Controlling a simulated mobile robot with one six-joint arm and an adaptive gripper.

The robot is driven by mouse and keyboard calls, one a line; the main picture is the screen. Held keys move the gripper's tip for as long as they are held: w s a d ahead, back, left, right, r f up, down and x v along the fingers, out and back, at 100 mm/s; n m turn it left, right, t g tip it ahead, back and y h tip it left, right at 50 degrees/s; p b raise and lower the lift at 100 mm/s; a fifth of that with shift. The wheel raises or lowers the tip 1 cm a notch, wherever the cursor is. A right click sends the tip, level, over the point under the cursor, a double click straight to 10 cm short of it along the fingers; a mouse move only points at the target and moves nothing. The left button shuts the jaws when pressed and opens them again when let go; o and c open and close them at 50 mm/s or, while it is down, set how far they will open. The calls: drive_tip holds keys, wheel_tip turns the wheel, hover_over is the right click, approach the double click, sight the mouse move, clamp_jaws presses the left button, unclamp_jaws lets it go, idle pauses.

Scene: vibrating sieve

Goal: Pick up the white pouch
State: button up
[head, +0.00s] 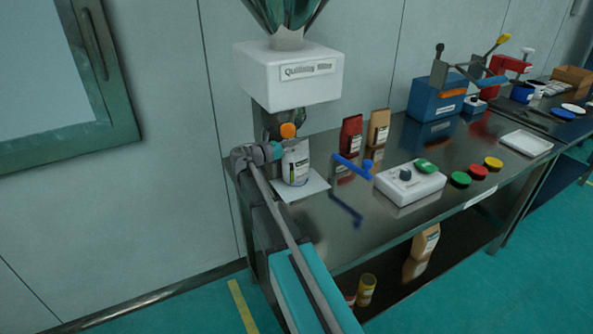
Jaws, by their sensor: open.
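The white pouch (296,165) stands upright on a pale flat sheet (308,188) at the near left end of the steel table, below the spout of the white dispenser. It has a printed label with green on its front. My gripper (280,149) is at the upper left of the pouch, at the end of my grey arm. It is open. Its fingers are small and partly lost against the pouch's top, so I cannot tell whether they touch it or reach around it.
The white dispenser (289,78) overhangs the pouch closely, with an orange knob (288,130) below it. Red (351,134) and tan (378,128) pouches stand behind right. A blue lever (353,167) and white control box (410,184) are to the right.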

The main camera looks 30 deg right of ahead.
idle(0.5)
clamp_jaws()
